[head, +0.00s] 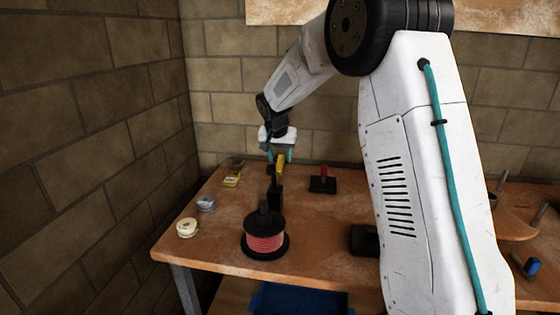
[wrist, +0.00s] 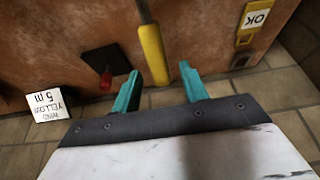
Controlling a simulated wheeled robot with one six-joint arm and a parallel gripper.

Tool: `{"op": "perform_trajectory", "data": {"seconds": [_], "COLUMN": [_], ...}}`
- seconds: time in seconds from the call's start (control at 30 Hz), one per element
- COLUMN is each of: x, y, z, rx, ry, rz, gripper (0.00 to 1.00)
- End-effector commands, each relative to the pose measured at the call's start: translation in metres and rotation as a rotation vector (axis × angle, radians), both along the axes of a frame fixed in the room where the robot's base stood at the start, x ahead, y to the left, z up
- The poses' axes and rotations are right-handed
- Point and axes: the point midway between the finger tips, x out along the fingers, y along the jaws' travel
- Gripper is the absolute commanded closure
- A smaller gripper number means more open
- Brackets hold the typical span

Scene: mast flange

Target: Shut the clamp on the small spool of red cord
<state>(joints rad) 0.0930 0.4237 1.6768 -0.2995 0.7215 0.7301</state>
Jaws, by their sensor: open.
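A spool of red cord (head: 265,244) with black flanges stands near the front edge of the wooden table. Behind it is a dark upright clamp-like stand (head: 275,197) with a yellow-gripped lever (head: 281,164) raised at its top. My gripper (head: 279,156) is above the stand, at the lever. In the wrist view, my open teal fingers (wrist: 158,88) show on either side of the end of the yellow grip (wrist: 151,52), with gaps on both sides. I cannot tell whether they touch it in depth. The spool is not visible in the wrist view.
A red-handled piece on a black base (head: 323,183) stands right of the lever. Small pale and blue-grey spools (head: 187,227) and a yellow tag (head: 232,180) lie left. A white card reading "WIND YELLOW 5 m" (wrist: 47,104) shows in the wrist view. A brick wall stands behind.

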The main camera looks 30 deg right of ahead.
Motion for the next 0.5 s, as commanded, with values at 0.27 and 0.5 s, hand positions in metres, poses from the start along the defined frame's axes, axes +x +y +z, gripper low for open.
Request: {"op": "perform_trajectory", "data": {"seconds": [0.27,0.5], "x": [0.008,0.008], "y": [-0.006,-0.007], "z": [-0.024,-0.025], "rx": [-0.001,-0.001], "ry": [-0.001,-0.001], "rz": [0.001,0.001], "gripper": [0.56,0.56]}}
